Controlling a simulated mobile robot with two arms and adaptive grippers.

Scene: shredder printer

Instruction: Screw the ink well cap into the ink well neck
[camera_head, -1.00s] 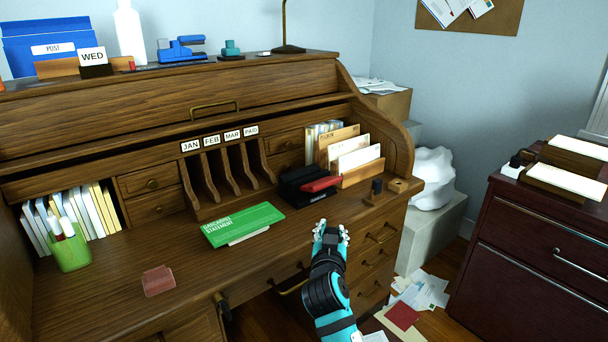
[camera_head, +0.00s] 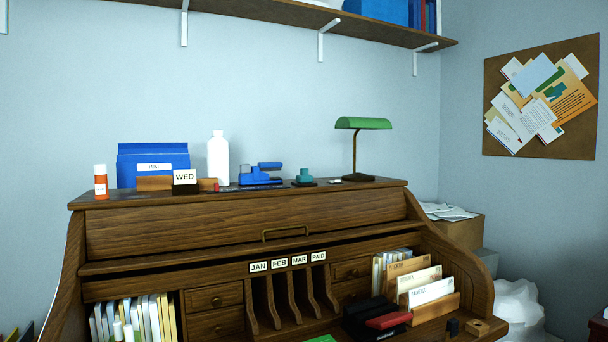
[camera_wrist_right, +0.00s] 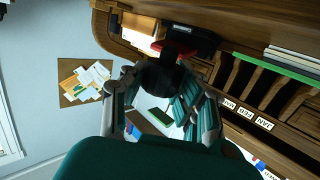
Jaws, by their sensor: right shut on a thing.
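My right gripper (camera_wrist_right: 165,80) shows only in the right wrist view. A small dark bottle-like thing (camera_head: 453,327), which looks like the ink well, stands at the right end of the desk's writing surface in the head view, low in the picture. I cannot make out its neck. A wooden block (camera_head: 479,327) is just right of it. My left gripper is not in view.
The roll-top desk (camera_head: 170,232) fills the lower head view. A black tray with a red thing (camera_head: 388,320) and a letter rack (camera_head: 432,309) stand left of the ink well. A green lamp (camera_head: 363,124), white bottle (camera_head: 218,160) and blue box (camera_head: 153,160) stand on top.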

